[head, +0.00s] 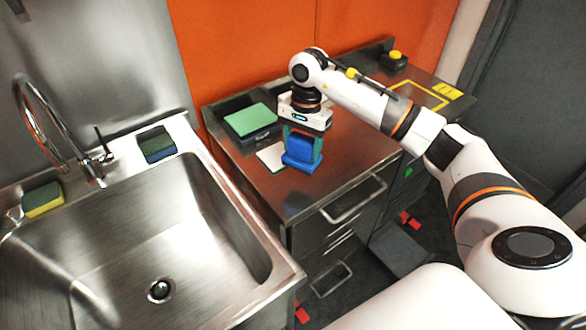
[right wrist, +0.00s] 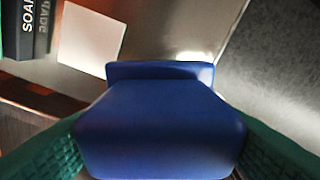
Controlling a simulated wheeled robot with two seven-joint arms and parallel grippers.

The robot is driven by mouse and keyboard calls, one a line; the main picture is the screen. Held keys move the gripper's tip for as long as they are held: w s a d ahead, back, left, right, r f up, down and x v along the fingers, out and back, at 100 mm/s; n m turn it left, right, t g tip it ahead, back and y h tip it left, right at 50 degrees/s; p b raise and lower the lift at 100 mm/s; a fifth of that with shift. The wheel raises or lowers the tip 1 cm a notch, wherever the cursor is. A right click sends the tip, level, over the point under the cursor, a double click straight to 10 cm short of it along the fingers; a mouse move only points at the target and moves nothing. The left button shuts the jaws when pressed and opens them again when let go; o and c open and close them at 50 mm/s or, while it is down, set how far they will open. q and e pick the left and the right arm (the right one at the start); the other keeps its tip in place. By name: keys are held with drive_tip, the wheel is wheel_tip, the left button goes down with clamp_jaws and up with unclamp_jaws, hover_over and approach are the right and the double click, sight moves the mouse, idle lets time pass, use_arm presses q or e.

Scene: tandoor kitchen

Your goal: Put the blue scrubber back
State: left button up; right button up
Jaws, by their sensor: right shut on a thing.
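The blue scrubber (head: 302,150) is a block with a wider base. My right gripper (head: 303,142) is shut on it, with its green fingers on either side, over the front part of the steel counter. I cannot tell whether the scrubber's base touches the counter. In the right wrist view the scrubber (right wrist: 160,125) fills the middle between the green fingers. A flat white square (head: 271,156) lies on the counter just left of the scrubber; it also shows in the right wrist view (right wrist: 91,38). My left gripper is not in view.
A green pad (head: 250,119) rests on a dark box, lettered SOAP in the wrist view. The steel sink (head: 160,235) is at left, with a dark green sponge (head: 157,144) and a yellow-green sponge (head: 43,199) on its rim. A yellow-topped button box (head: 395,60) stands at the back.

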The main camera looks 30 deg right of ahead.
sight(305, 157)
drive_tip(key=f, duration=0.3)
drive_tip(key=shift+s+d+f+p, duration=0.15)
drive_tip(key=shift+s+d+p, duration=0.05)
drive_tip(key=shift+s+p, duration=0.2)
drive_tip(key=f, duration=0.2)
drive_tip(key=f+p, duration=0.1)
drive_tip(key=shift+w+a+f, duration=0.1)
drive_tip(key=shift+w+f, duration=0.1)
drive_tip(key=shift+f, duration=0.3)
drive_tip(key=shift+f, duration=0.15)
drive_tip(key=o, duration=1)
drive_tip(key=shift+c, duration=0.2)
